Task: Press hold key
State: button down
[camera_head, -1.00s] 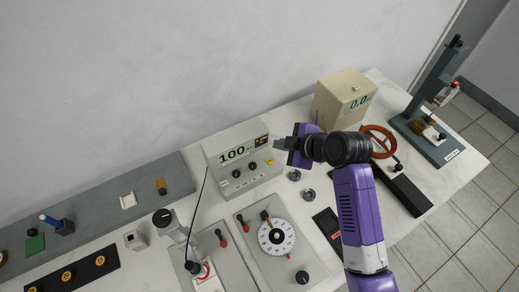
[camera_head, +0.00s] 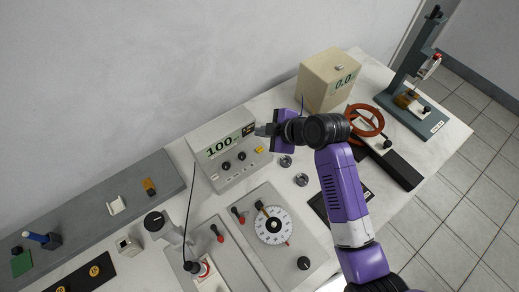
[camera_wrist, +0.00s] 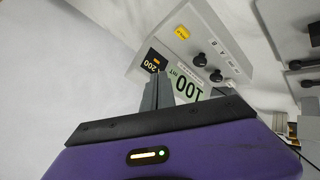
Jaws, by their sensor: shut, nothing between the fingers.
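The meter (camera_head: 222,150) is a pale box with a green display reading 100 and two dark knobs. Its small yellow key (camera_head: 260,149) sits at the right of the front panel; it shows in the wrist view (camera_wrist: 182,32) too. My gripper (camera_head: 262,130) is shut and empty, just above and right of the yellow key in the head view, by the meter's right end. In the wrist view its closed fingertips (camera_wrist: 158,82) lie in front of the display's edge, below the yellow key and apart from it. The lettering on the key is too small to read.
A beige box (camera_head: 330,82) with a 0.0 display stands behind my arm. A red-orange ring (camera_head: 366,120) and a grey stand (camera_head: 413,95) are at right. A dial plate (camera_head: 272,226) and a black probe cable (camera_head: 189,205) lie in front of the meter.

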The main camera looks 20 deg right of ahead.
jog(key=shift+f+b, duration=2.1)
jog(key=shift+f, duration=1.05)
jog(key=shift+f, duration=0.1)
jog(key=shift+f, duration=0.35)
jog(key=shift+f+b, duration=0.45)
jog(key=shift+b, duration=0.15)
jog(key=shift+r, duration=0.15)
jog(key=shift+r+p, duration=0.75)
notch_tip(320, 180, up, 5)
jog(key=p, duration=0.4)
